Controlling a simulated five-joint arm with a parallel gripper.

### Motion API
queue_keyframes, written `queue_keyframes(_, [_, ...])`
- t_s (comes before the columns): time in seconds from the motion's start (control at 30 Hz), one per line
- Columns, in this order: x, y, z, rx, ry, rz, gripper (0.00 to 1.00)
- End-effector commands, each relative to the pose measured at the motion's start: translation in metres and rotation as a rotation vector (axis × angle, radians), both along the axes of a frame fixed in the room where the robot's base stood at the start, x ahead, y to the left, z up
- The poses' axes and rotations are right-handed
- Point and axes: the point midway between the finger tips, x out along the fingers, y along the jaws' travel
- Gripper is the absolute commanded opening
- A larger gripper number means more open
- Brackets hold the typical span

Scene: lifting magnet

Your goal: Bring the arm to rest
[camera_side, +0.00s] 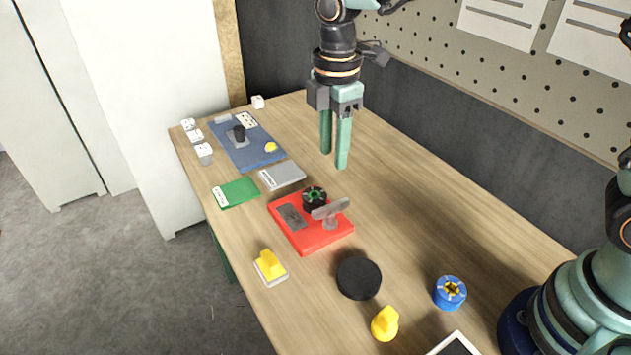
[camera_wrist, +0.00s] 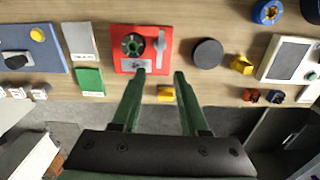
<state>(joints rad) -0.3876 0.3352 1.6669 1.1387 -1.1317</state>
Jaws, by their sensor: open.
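My gripper (camera_side: 335,160) hangs fingers down above the back part of the wooden table, with its two green fingers apart and nothing between them. In the wrist view my gripper (camera_wrist: 160,74) also shows open and empty. In the side view it is behind and to the right of the grey plate, clear of the objects. The red base (camera_side: 318,238) carries a dark round knob with a green centre (camera_side: 314,197) and a grey lever (camera_side: 331,208). The red base also shows in the wrist view (camera_wrist: 122,65).
A blue board (camera_side: 247,158), a green plate (camera_side: 237,192) and a grey plate (camera_side: 283,175) lie at the table's left. A black disc (camera_side: 358,278), yellow pieces (camera_side: 385,324) and a blue round part (camera_side: 449,292) are nearer. A pegboard wall (camera_side: 490,65) stands behind.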

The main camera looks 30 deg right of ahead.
Motion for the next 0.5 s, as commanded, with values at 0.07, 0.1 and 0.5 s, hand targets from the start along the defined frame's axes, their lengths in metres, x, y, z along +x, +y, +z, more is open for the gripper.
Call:
queue_keyframes(0.07, [0.0, -0.001, 0.0, 0.001, -0.001, -0.004, 0.44])
queue_keyframes(0.1, [0.0, -0.002, 0.002, 0.002, -0.005, -0.014, 0.44])
queue_keyframes(0.5, [-0.035, -0.076, 0.057, 0.098, -0.169, -0.576, 0.44])
